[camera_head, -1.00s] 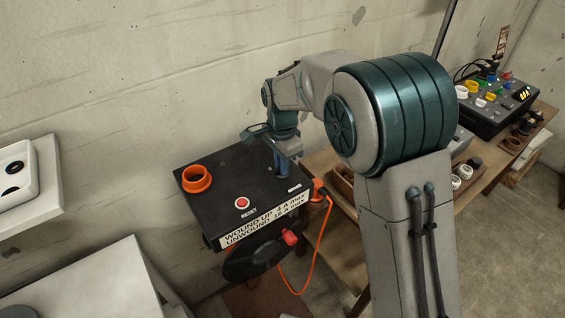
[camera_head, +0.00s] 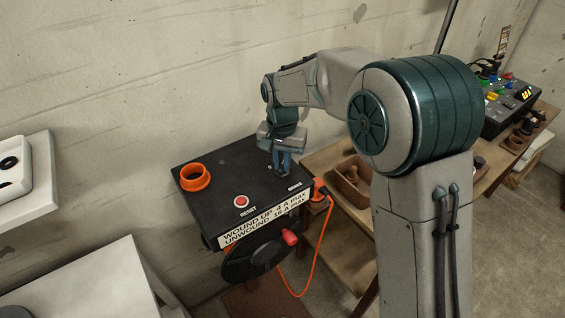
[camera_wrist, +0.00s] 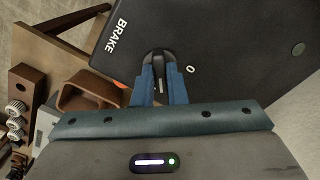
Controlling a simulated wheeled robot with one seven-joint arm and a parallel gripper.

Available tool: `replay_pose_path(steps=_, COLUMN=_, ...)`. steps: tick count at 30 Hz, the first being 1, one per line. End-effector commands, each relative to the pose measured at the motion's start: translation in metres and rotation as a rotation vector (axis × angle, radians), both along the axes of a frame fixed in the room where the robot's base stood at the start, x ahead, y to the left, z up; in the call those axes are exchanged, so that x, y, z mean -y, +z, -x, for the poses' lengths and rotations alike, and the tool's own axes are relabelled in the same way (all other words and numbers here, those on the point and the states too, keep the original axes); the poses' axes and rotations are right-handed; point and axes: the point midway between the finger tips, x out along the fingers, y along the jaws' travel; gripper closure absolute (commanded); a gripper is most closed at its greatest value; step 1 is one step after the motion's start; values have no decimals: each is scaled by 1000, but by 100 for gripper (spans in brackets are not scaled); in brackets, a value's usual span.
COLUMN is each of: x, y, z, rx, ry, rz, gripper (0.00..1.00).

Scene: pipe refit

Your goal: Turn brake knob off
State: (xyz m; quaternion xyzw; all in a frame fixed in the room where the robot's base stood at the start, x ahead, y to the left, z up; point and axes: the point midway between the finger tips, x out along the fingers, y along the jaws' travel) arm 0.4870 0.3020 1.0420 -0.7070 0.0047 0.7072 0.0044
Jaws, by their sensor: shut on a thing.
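The black brake knob (camera_wrist: 158,56) sits on top of the black box (camera_head: 215,209), beside the word BRAKE and a small "0" mark (camera_wrist: 190,69) in the wrist view. My gripper (camera_head: 281,172) points down at the right part of the box top, and it also shows in the wrist view (camera_wrist: 158,78). Its two blue fingers are shut on the knob, one on each side. In the head view the fingers mostly hide the knob.
The box top also carries an orange ring (camera_head: 195,177) and a red reset button (camera_head: 241,201). A reel with a red handle (camera_head: 290,237) hangs at its front. An orange cable (camera_head: 325,245) runs down its right side. A wooden bin (camera_head: 352,180) stands on the bench at right.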

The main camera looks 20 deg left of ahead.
Motion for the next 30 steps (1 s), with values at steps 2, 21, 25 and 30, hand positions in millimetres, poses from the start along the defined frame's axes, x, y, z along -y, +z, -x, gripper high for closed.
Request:
replay_pose_path(steps=2, x=0, y=-1, z=0, rx=0, ry=70, rz=-2, gripper=100)
replay_pose_path(steps=21, x=-1, y=1, z=0, rx=0, ry=651, rz=-2, gripper=100)
replay_pose_path(steps=25, x=-1, y=1, z=0, rx=0, ry=739, rz=-2, gripper=100)
replay_pose_path(steps=30, x=-1, y=1, z=0, rx=1, ry=822, rz=-1, gripper=100)
